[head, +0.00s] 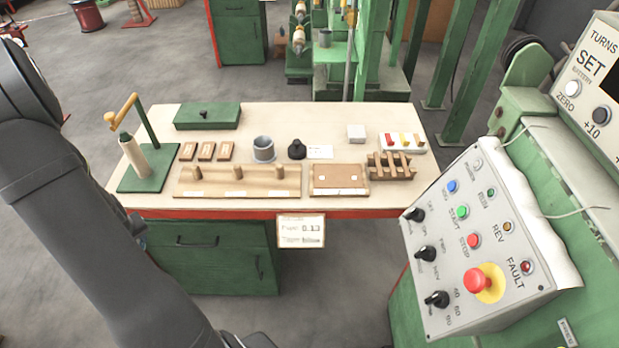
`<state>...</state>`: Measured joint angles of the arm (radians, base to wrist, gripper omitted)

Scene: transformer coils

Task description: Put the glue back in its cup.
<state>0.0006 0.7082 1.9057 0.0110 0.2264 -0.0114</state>
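A grey, open-topped cup (264,149) stands upright on the workbench (330,118), behind the long wooden pegged board. I cannot make out any glue sticking up from it, and its inside is too small to read. Just right of the cup, apart from it, stands a small black object (297,150) with a wide base and narrow top; I cannot tell whether it is the glue. A white label (320,152) lies beside it. My arm runs down the left side and leaves the picture at the bottom; my gripper is not in view.
A green stand with a crank (145,160) rises at the bench's left end. A wooden pegged board (238,181), a wooden box (339,179) and a slotted wooden rack (391,167) line the front. A control panel (480,240) stands at right. The bench's back middle is clear.

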